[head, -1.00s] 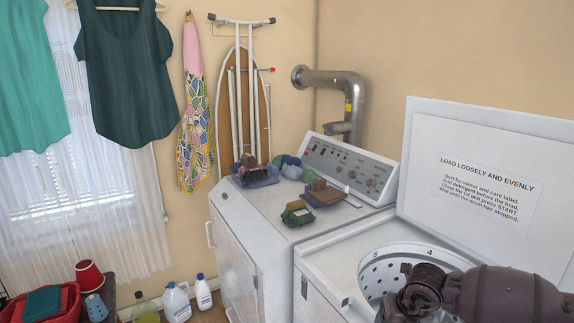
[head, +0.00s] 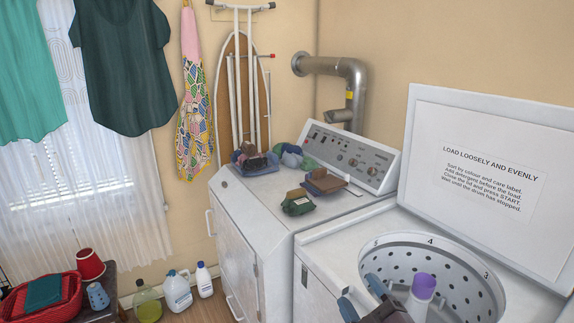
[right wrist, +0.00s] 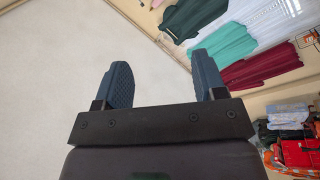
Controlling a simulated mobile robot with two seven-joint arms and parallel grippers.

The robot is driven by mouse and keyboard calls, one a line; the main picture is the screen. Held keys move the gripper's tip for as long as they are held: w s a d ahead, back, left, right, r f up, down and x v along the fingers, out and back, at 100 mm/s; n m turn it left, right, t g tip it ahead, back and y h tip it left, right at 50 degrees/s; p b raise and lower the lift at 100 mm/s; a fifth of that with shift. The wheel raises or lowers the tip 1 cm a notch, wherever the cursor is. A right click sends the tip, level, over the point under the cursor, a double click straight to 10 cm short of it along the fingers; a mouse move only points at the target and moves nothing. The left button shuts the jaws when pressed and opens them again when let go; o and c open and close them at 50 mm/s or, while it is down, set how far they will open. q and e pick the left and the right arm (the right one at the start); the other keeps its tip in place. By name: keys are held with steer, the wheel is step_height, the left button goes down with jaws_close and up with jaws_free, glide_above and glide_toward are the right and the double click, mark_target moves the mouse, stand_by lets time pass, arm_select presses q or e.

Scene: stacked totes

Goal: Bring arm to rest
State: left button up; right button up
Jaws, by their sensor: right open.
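My right gripper (head: 362,297) is at the bottom edge of the head view, in front of the open washer drum. Its blue-grey fingers also show in the right wrist view (right wrist: 163,85), wide apart with nothing between them. The rest of the right arm is mostly cut off by the frame. My left gripper is in no view.
The washer drum (head: 398,252) is open below its raised lid (head: 485,130). A purple-topped post (head: 423,287) stands in it, close by my gripper. The dryer (head: 258,212) carries folded cloths and small items. Detergent bottles (head: 178,291) stand on the floor.

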steer(key=s+d+f+m+g+h, duration=0.6)
steer(key=s+d+f+m+h, duration=0.15)
steer(key=d+m+h, duration=0.3)
steer(key=s+d+f+m+g+y, duration=0.1)
steer(key=s+d+f+m+g, duration=0.1)
steer(key=s+f+g, duration=0.45)
steer(key=s+d+f+m+g+y, duration=0.1)
steer(key=s+d+f+g+y, duration=0.15)
steer(key=s, duration=0.75)
arm_select(q)
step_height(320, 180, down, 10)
steer(key=b, duration=0.9)
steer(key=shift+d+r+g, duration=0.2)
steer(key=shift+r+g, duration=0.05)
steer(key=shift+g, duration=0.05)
arm_select(e)
steer(key=w+f+t, duration=0.3)
steer(key=f, duration=0.6)
steer(key=w+a+f+t, duration=0.1)
steer(key=w+f+t, duration=0.2)
steer(key=f, duration=0.7)
steer(key=shift+w+a+f+n+t, duration=0.2)
steer(key=shift+w+n+t, duration=0.15)
steer(key=shift+n+t, duration=0.15)
